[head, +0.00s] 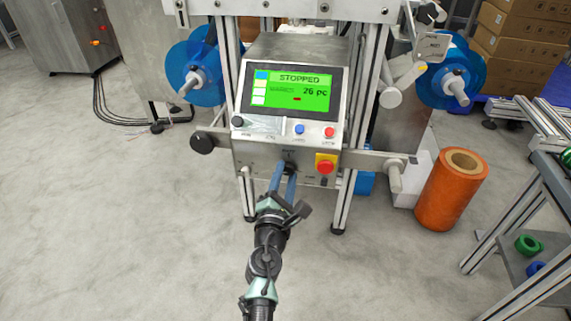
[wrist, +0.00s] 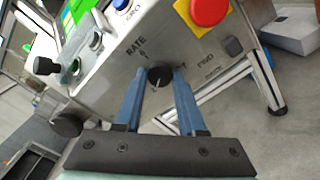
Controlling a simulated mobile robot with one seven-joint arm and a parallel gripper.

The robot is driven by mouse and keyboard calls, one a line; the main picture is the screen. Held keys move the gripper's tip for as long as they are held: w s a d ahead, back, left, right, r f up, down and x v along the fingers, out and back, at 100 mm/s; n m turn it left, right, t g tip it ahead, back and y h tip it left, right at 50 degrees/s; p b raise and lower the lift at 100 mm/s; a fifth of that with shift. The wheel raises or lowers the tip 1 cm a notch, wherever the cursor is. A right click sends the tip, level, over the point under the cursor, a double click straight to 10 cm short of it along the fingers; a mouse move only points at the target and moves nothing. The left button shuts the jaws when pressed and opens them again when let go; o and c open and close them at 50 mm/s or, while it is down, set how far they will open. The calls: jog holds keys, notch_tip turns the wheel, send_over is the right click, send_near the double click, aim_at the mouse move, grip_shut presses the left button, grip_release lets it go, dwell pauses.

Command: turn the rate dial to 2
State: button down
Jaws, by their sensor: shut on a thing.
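The rate dial (wrist: 160,77) is a small black knob with a light pointer line on the metal control box, under the printed word RATE in the wrist view. My gripper (wrist: 161,80) has two blue fingers, one on each side of the dial, and is shut on it. In the head view my gripper (head: 287,168) reaches up to the lower front of the control box (head: 255,160), and the dial (head: 289,167) shows dark at the fingertips. The scale marks around the dial are too small to read clearly.
A red emergency button (head: 325,167) on a yellow plate sits right of the dial. Above are a black knob (head: 237,121), a blue button (head: 299,129) and a red button (head: 329,132). The green screen (head: 292,90) reads STOPPED, 26 pc. An orange roll (head: 450,190) stands at right.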

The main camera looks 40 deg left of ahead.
jog(key=c, duration=0.5)
grip_release()
jog(key=shift+s, duration=0.1)
jog(key=p+v, duration=0.2)
jog(key=v, duration=1)
jog(key=shift+s+d, duration=0.3)
